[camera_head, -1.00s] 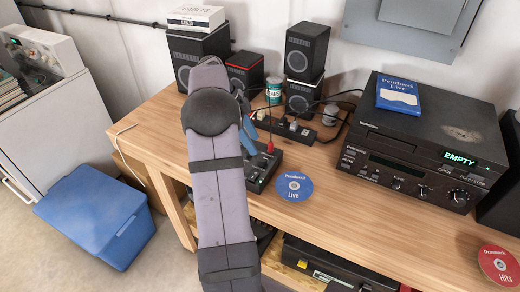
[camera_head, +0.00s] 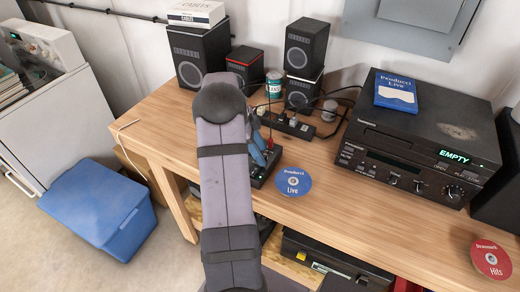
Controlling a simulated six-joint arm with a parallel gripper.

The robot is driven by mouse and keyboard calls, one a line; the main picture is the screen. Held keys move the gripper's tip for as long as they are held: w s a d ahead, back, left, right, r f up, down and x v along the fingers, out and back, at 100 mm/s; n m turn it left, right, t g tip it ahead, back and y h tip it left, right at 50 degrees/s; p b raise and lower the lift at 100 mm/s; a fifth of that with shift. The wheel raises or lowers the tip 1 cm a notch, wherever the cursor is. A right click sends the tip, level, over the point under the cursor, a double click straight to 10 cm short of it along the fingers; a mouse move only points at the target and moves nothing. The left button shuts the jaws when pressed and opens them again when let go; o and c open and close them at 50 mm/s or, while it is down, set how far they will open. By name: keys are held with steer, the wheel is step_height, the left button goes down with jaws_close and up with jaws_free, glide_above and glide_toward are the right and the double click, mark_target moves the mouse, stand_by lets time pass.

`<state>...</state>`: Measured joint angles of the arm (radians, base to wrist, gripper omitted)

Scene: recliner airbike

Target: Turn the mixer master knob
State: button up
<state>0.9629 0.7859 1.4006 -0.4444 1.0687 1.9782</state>
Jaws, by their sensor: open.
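The mixer (camera_head: 262,176) is a small black unit on the wooden workbench, left of the blue disc. My arm covers much of it, and I cannot pick out the master knob. My gripper (camera_head: 262,152) shows only in part, as bluish fingers just right of my arm. It is open and hangs over or close to the mixer; I cannot tell if it touches anything. A red cable plug stands at the mixer's right edge.
A blue disc (camera_head: 293,182) lies right of the mixer. A power strip (camera_head: 290,127) with plugs lies behind it, with speakers (camera_head: 307,45) further back. A large black player (camera_head: 415,140) stands to the right. The bench front (camera_head: 370,215) is mostly clear.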

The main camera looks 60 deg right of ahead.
steer(key=c, duration=1.1)
steer(key=shift+o, duration=0.2)
steer(key=n+b, duration=0.1)
steer(key=b, duration=0.1)
steer(key=n+b, duration=0.1)
steer(key=shift+f+h+b, duration=0.3)
steer(key=shift+h+b, duration=0.1)
steer(key=shift+n+t+b, duration=0.4)
steer(key=shift+n+b, duration=0.4)
steer(key=shift+b, duration=0.25)
steer(key=shift+s+a+r+n+h+b, duration=0.1)
steer(key=shift+r+n+h+b, duration=0.15)
steer(key=shift+n+h+b, duration=0.35)
steer(key=shift+r, duration=0.1)
steer(key=o, duration=1.1)
steer(key=shift+c, duration=0.2)
